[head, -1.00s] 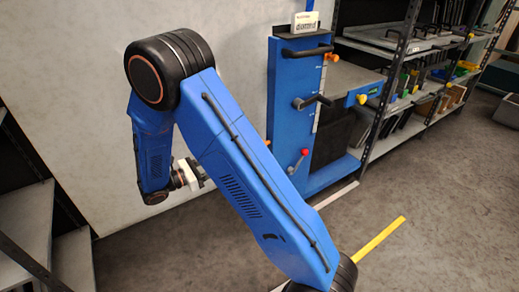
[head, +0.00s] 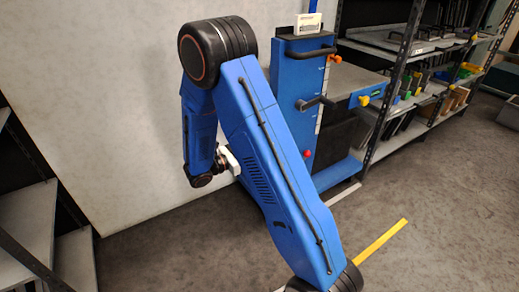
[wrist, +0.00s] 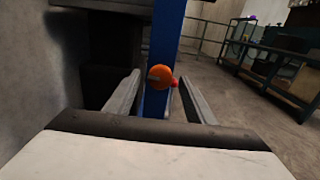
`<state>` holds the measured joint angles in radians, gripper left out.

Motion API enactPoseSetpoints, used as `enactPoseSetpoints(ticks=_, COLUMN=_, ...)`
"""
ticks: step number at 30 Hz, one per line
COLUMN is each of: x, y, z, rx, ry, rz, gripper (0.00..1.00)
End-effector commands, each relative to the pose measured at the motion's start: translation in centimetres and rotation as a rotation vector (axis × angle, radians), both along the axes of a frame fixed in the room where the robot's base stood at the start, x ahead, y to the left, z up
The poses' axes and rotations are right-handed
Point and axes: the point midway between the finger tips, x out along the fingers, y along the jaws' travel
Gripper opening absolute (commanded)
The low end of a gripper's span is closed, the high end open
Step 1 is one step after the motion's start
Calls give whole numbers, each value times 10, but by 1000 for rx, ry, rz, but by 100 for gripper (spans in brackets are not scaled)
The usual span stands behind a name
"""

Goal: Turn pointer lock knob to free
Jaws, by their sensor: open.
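The blue lift stand (head: 290,82) is in the middle of the head view, with a pale scale strip on its side. An orange knob (head: 336,60), which looks like the pointer lock knob, sits near the top of that strip. My gripper (wrist: 160,97) is open and empty, apart from the knob. In the head view my arm hides most of the gripper.
A black crank handle (head: 316,102) and a yellow knob (head: 364,101) stick out. Shelves (head: 425,95) stand to the right. The floor in front is clear.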

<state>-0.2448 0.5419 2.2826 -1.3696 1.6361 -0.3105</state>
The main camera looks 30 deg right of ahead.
Motion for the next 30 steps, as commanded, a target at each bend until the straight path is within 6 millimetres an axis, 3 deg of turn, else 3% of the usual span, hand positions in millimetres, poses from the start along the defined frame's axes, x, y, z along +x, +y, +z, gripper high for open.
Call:
enactPoseSetpoints(ticks=11, x=0, y=-5, z=0, rx=0, ry=0, rz=1, gripper=49)
enactPoseSetpoints(ticks=17, x=0, y=-5, z=0, rx=0, ry=0, rz=1, gripper=8)
enactPoseSetpoints(ticks=30, x=0, y=-5, z=0, rx=-5, ry=145, rz=1, gripper=8)
